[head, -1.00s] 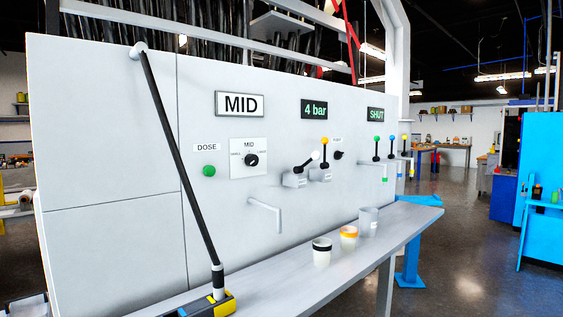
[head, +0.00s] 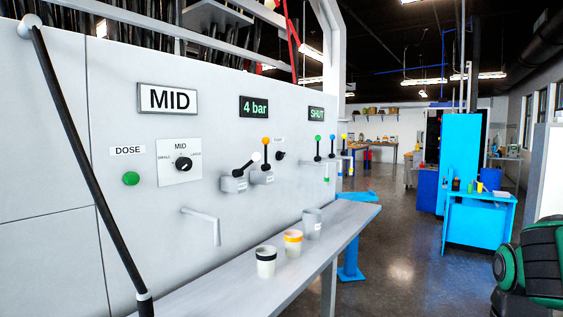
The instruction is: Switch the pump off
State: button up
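A pale grey machine panel (head: 120,230) fills the left and middle of the head view. No control reads clearly as the pump's. A small black knob (head: 280,156) sits to the right of the levers, under a label too small to read. To its left are an orange-tipped lever (head: 266,153), standing upright, and a white-tipped lever (head: 245,167), tilted right. Further left are a black MID dial (head: 184,164) and a green DOSE button (head: 131,179). Displays read MID (head: 168,98), 4 bar (head: 253,107) and SHUT (head: 316,113). My gripper is not in view.
A grey shelf (head: 290,275) runs along the panel's foot with several cups, including a black-banded cup (head: 266,262). A spout (head: 205,222) juts out above it. The floor (head: 410,255) to the right is open.

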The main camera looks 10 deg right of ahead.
aim_at(280, 155)
jog(key=z, duration=0.55)
jog(key=k, duration=1.25)
jog(key=z, duration=0.7)
jog(key=i, duration=0.95)
jog(key=u, duration=0.8)
jog(key=i, duration=1.25)
jog(key=u, duration=0.75)
